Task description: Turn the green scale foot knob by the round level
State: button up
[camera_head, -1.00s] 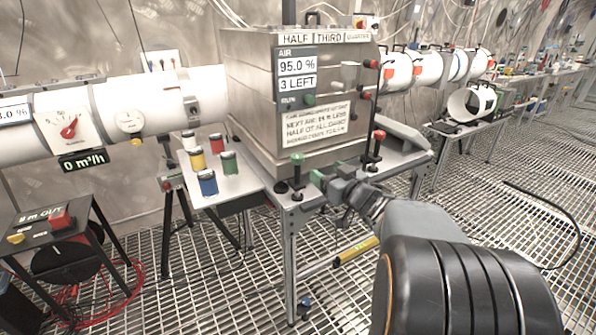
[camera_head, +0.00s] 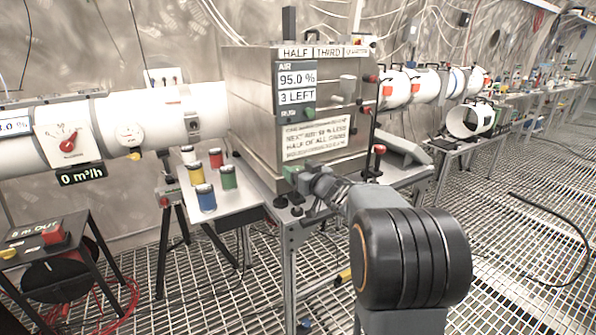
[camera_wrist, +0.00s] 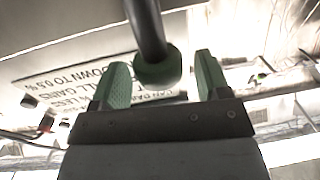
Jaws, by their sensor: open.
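The green knob (camera_wrist: 158,70) sits on a dark rod and shows between the two green fingers of my gripper (camera_wrist: 160,62) in the wrist view. The fingers stand apart, with a gap on each side of the knob. In the head view my gripper (camera_head: 299,181) is at the near front corner of the metal box's table, where it largely hides the green knob and its post. I cannot make out the round level.
The metal box (camera_head: 250,110) with text panels stands on the table behind my gripper. A red knob (camera_head: 379,150) rises at the table's right corner. Several coloured cans (camera_head: 206,198) stand on a white side shelf to the left.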

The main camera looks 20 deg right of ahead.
jog(key=shift+w+a, duration=0.1)
jog(key=shift+w, duration=0.25)
jog(key=c, duration=0.9)
jog(key=shift+r, duration=0.1)
jog(key=shift+p, duration=0.5)
jog(key=shift+r+n+y+p, duration=0.25)
jog(key=shift+n+y+p, duration=0.35)
jog(key=shift+y+p, duration=0.5)
jog(key=n+g+y+p, duration=0.1)
jog(key=p, duration=0.1)
jog(key=shift+y+p, duration=0.3)
jog(key=shift+p, duration=0.1)
jog(key=n+g+y+p, duration=0.1)
jog(key=n+y+p, duration=0.1)
jog(key=n+g+y+p, duration=0.1)
jog(key=shift+f+g+y+p, duration=0.25)
jog(key=shift+g+y+p, duration=0.05)
jog(key=shift+y, duration=0.1)
jog(key=shift+f+n, duration=0.1)
jog(key=shift+n, duration=0.2)
